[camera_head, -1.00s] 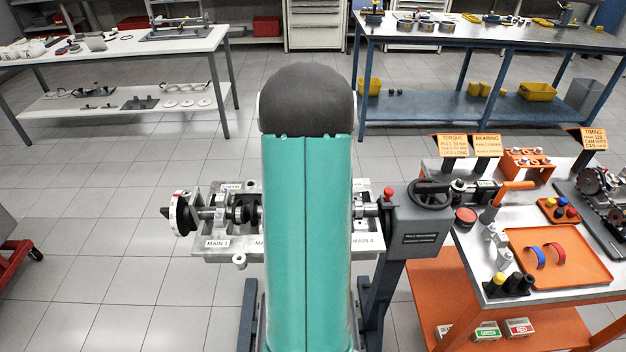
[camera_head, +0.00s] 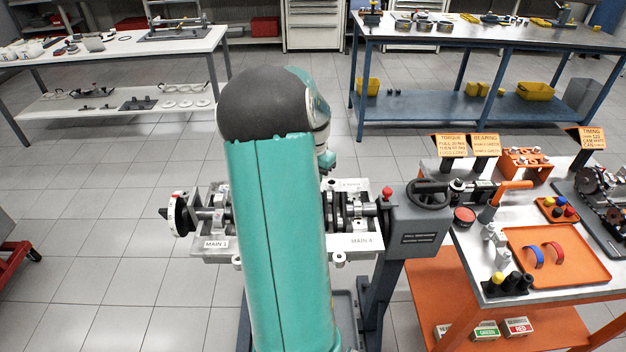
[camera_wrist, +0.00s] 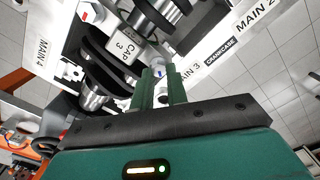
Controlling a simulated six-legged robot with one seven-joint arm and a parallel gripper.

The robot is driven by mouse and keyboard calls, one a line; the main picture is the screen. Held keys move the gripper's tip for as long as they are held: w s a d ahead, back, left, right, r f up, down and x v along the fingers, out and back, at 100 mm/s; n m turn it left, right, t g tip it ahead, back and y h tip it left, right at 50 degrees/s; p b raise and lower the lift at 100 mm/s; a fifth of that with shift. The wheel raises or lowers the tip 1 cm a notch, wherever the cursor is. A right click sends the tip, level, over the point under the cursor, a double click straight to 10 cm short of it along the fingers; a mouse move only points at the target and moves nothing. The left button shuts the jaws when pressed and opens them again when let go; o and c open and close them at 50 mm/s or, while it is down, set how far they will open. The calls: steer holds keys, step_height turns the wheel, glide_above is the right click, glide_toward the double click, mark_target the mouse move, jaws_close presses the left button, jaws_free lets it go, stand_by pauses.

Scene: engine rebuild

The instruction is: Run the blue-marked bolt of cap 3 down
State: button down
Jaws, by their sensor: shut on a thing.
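Cap 3 (camera_wrist: 122,48), a grey block labelled "CAP 3", sits across the crankshaft in the wrist view. My gripper (camera_wrist: 160,74) is beside it, its two green fingers shut on a small grey bolt (camera_wrist: 162,99). A blue patch shows between the fingertips; the bolt is mostly hidden by the fingers, so its depth cannot be told. In the head view my arm covers the middle of the crankcase (camera_head: 208,253), and the gripper and cap 3 are hidden behind it.
Dark crank webs lie close to the fingers. The grey engine stand (camera_head: 418,232) with its handwheel is at the crankcase's right end. An orange cart (camera_head: 560,298) carries an orange tray (camera_head: 585,272) with red and blue bearing shells.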

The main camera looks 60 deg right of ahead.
steer(key=m, duration=0.5)
steer(key=shift+d+r+m, duration=0.1)
steer(key=shift+r+m, duration=0.1)
steer(key=shift+m, duration=0.1)
steer(key=m, duration=0.5)
stand_by(0.4)
steer(key=c, duration=1.6)
jaws_free()
steer(key=shift+c, duration=0.2)
steer(key=shift+f, duration=0.1)
step_height(320, 180, up, 14)
steer(key=shift+s, duration=0.15)
